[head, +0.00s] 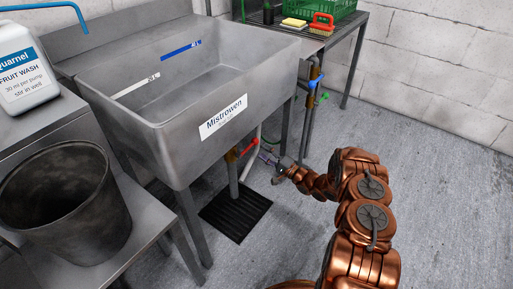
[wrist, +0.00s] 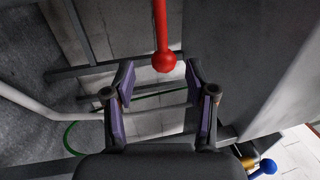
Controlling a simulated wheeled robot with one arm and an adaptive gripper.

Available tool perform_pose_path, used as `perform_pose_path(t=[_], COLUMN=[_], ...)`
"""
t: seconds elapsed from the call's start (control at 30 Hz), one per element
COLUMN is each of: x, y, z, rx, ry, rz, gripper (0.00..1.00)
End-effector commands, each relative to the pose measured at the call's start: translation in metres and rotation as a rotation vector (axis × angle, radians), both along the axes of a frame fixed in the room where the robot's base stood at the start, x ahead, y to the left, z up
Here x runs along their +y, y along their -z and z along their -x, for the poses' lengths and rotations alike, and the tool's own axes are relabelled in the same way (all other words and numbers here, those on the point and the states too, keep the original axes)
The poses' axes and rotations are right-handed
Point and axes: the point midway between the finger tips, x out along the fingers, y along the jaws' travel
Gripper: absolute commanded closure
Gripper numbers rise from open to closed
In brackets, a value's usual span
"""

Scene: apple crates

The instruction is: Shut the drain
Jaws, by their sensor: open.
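The drain's red lever (head: 249,147) is under the front of the grey metal sink (head: 245,70), beside a brass fitting (head: 231,156). In the wrist view the red lever (wrist: 163,40) hangs from the top edge and ends in a round red knob. My gripper (head: 266,157) is under the sink's right front, close to the lever. In the wrist view my gripper (wrist: 160,82) is open and empty, with purple pads on both fingers. The knob shows just beyond the fingertips, roughly centred between them. I cannot tell whether anything touches it. The sink looks empty.
A black floor grate (head: 236,212) lies below the drain, beside a sink leg. Blue (head: 317,76) and green (head: 323,97) valve handles are on pipes to the right. A dark bucket (head: 68,205) stands at left. The floor at right is clear.

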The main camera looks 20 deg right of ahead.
Motion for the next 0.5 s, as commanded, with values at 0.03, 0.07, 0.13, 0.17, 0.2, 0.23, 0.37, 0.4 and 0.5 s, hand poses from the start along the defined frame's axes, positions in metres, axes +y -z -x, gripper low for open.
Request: perform_pose_path(t=[0.03, 0.07, 0.13, 0.17, 0.2, 0.23, 0.37, 0.4, 0.5], x=[-0.007, -0.011, -0.017, -0.019, -0.022, -0.024, -0.029, -0.030, -0.031], y=[0.002, 0.003, 0.005, 0.006, 0.007, 0.007, 0.009, 0.009, 0.010], z=[0.008, 0.012, 0.021, 0.025, 0.029, 0.032, 0.040, 0.041, 0.043], rx=[0.001, 0.001, 0.000, 0.000, 0.000, 0.000, -0.001, -0.002, -0.002], ry=[0.004, 0.005, 0.005, 0.004, 0.004, 0.004, 0.002, 0.002, 0.001], rz=[0.000, 0.000, -0.002, -0.002, -0.002, -0.002, -0.001, -0.001, -0.001], gripper=[0.44, 0.44, 0.44, 0.44, 0.44, 0.44, 0.44, 0.44, 0.44])
